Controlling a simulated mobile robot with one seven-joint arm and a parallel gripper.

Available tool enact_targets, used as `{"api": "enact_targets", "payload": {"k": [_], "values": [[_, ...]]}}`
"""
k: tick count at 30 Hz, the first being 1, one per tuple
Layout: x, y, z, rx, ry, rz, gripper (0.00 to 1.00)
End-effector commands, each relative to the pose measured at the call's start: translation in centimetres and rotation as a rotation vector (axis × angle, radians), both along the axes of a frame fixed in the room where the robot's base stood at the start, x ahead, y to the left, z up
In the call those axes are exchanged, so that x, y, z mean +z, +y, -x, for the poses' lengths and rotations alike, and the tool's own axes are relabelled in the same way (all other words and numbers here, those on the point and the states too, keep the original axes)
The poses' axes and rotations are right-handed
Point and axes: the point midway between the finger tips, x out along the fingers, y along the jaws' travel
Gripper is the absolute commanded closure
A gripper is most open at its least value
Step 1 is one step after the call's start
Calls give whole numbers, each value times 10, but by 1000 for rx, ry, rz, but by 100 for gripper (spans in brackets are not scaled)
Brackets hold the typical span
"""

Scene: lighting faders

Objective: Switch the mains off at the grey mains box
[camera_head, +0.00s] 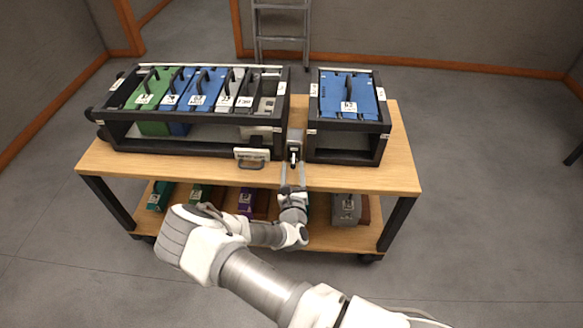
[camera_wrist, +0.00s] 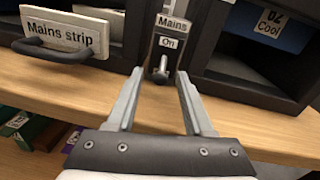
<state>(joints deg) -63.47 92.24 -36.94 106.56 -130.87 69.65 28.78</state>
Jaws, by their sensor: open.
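The grey mains box (camera_wrist: 170,40) stands on the wooden table between two black racks, and in the head view (camera_head: 295,140) it is small. Its labels read "Mains" and "On". A metal switch lever (camera_wrist: 163,66) with a dark base sticks out of its front below the "On" label. My gripper (camera_wrist: 158,78) is open, its two fingers pointing at the box with the lever between their tips in the wrist view. I cannot tell whether either finger touches the lever. In the head view my gripper (camera_head: 292,168) is at the table's front edge, just before the box.
The left rack (camera_head: 195,148) holds several green, blue and grey modules; a "Mains strip" plate with a handle (camera_head: 251,157) is at its front right. The right rack (camera_head: 345,157) holds a blue module. A lower shelf (camera_head: 310,232) carries more modules. Little room flanks the box.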

Motion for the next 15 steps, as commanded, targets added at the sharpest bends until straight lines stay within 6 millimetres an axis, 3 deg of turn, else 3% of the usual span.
{"api": "enact_targets", "payload": {"k": [9, 15], "values": [[0, -1, 0, 0, 0, 0, 48], [0, -1, 0, 0, 0, 1, 84]]}}
